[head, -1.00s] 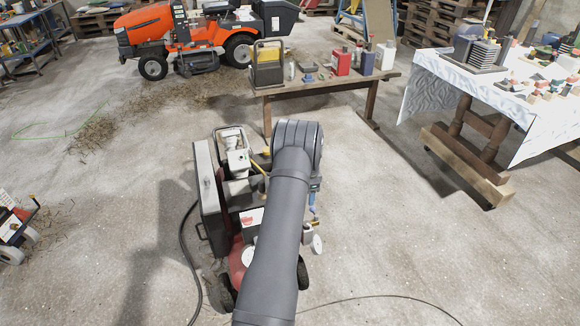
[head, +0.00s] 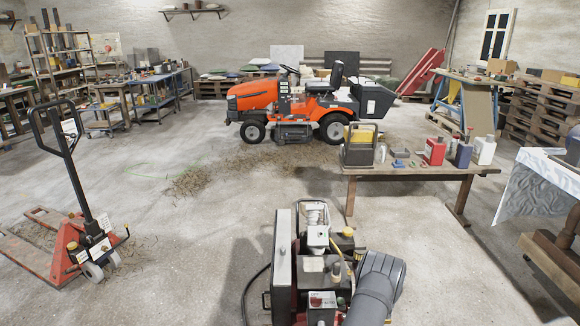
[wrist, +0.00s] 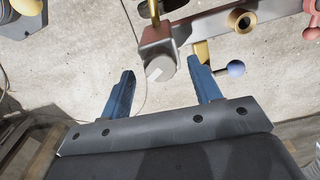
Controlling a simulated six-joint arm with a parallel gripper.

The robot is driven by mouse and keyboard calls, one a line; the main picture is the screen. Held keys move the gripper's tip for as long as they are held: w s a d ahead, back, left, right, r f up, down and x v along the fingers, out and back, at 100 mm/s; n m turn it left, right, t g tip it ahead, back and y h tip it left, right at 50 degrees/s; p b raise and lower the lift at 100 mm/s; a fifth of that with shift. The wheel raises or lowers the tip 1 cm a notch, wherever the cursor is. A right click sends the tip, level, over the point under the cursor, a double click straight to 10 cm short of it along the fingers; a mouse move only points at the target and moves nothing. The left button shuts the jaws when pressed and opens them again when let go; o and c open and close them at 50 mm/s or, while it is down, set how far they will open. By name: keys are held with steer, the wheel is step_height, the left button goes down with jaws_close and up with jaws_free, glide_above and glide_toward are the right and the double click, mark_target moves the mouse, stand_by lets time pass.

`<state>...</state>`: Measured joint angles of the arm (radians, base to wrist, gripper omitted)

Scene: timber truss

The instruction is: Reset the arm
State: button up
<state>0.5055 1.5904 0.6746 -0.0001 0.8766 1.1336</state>
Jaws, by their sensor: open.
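My gripper (wrist: 163,88) shows in the wrist view with its two blue fingers apart and nothing between them. Just beyond the fingers is a grey metal bar with a brass fitting (wrist: 241,20) and a blue ball knob (wrist: 236,68). I cannot tell whether the right finger touches the knob's stem. In the head view my arm stands at the lower middle, beside a machine with a grey case (head: 283,262) and a yellow cap. The gripper itself is hidden there.
A wooden bench (head: 415,171) with cans and bottles stands right of centre. A cloth-covered table (head: 537,190) is at the right edge. An orange lawn tractor (head: 300,103) is behind, and a red pallet jack (head: 75,245) is at left. The concrete floor between them is mostly open.

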steer(key=shift+f, duration=0.8)
steer(key=shift+r, duration=0.15)
step_height(320, 180, up, 17)
step_height(320, 180, down, 17)
steer(key=shift+f, duration=0.15)
steer(key=n, duration=0.3)
steer(key=shift+n, duration=0.4)
steer(key=n, duration=0.7)
steer(key=shift+s+n, duration=0.1)
steer(key=shift+n, duration=0.3)
steer(key=n, duration=0.4)
steer(key=shift+d, duration=0.1)
